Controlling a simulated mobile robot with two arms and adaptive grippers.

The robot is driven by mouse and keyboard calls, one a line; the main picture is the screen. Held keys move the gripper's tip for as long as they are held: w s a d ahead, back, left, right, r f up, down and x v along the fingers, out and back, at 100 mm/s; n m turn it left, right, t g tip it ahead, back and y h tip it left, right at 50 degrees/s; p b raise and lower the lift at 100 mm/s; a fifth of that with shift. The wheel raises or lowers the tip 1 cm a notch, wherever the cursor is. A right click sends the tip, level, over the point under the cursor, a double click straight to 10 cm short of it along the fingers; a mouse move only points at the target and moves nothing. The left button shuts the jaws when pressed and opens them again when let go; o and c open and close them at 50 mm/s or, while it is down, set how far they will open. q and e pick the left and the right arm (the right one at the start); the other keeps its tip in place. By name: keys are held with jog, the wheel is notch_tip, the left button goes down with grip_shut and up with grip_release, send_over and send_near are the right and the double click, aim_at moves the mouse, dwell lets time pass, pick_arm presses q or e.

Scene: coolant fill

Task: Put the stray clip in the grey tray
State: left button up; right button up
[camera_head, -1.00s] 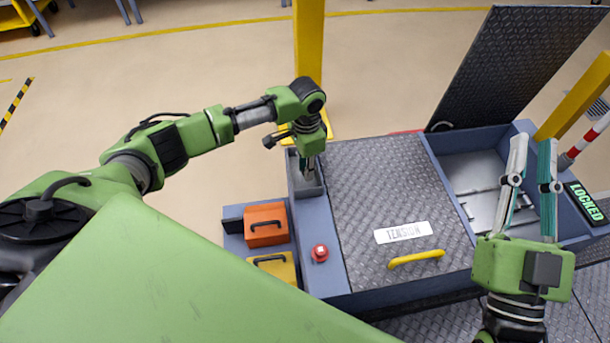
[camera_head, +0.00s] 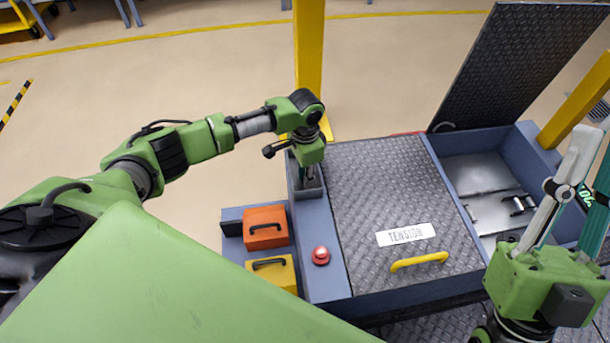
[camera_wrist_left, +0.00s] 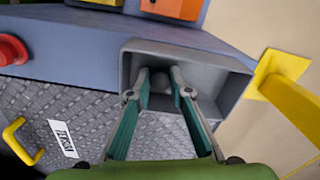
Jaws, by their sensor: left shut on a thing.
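The grey tray (camera_head: 312,193) is a small open box at the far left corner of the machine; it fills the middle of the left wrist view (camera_wrist_left: 228,82). My left gripper (camera_head: 306,177) points down into it. In the left wrist view my left gripper (camera_wrist_left: 161,80) has its fingertips inside the tray walls, shut on a small dark grey thing (camera_wrist_left: 160,83), which appears to be the stray clip. The fingers hide much of it, and I cannot tell whether it touches the tray floor. My right gripper (camera_head: 595,148) is open and empty at the right edge.
A red button (camera_head: 320,255), an orange box (camera_head: 265,228) and a yellow box (camera_head: 272,271) are at the left. The compartment (camera_head: 480,172) stands open, with metal parts inside and its lid (camera_head: 510,65) raised.

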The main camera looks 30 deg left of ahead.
pick_arm(q)
jog(key=o, duration=0.7)
